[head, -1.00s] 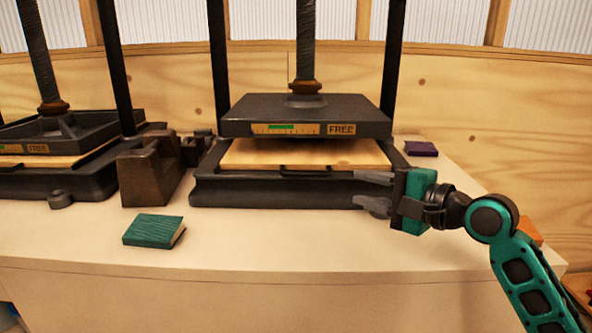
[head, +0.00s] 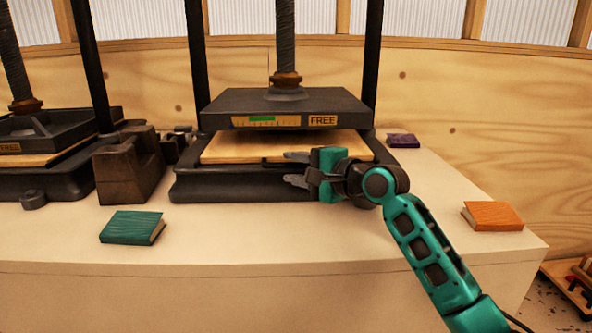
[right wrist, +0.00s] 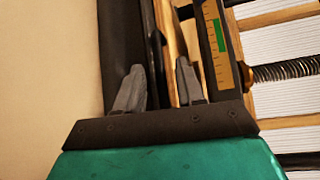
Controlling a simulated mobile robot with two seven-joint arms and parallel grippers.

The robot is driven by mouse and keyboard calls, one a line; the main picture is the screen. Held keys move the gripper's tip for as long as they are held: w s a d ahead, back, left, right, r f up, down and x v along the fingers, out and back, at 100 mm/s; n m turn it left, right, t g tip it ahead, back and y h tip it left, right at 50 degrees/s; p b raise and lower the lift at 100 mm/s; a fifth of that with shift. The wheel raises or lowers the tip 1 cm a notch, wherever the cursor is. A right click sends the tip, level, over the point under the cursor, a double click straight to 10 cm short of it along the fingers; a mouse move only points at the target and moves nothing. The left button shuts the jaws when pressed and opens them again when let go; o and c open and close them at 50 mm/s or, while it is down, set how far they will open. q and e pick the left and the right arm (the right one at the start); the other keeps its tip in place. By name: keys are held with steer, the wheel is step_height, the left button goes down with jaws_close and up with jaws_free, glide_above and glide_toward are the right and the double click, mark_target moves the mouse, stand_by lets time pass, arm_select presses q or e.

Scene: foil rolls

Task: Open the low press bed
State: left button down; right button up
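The press in the middle of the head view has a dark upper plate (head: 285,108) marked FREE, with a green-marked scale, on a thick screw. Below it, a light wooden bed board (head: 235,148) lies in a dark base (head: 225,187), with a gap between board and plate. A dark handle bar on the board's front edge is partly hidden by my gripper. My right gripper (head: 297,169) is open at the front of the base, fingers pointing left. In the right wrist view its two fingers (right wrist: 160,88) are apart, with the bed's edge (right wrist: 150,40) beyond them. My left gripper is out of view.
A second press (head: 50,150) stands at the left, with brown stepped blocks (head: 125,172) between the presses. A teal book (head: 132,227), an orange book (head: 492,216) and a purple book (head: 403,140) lie on the white table (head: 250,240). The table front is mostly clear.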

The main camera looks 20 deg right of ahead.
jaws_close()
stand_by(0.4)
stand_by(0.4)
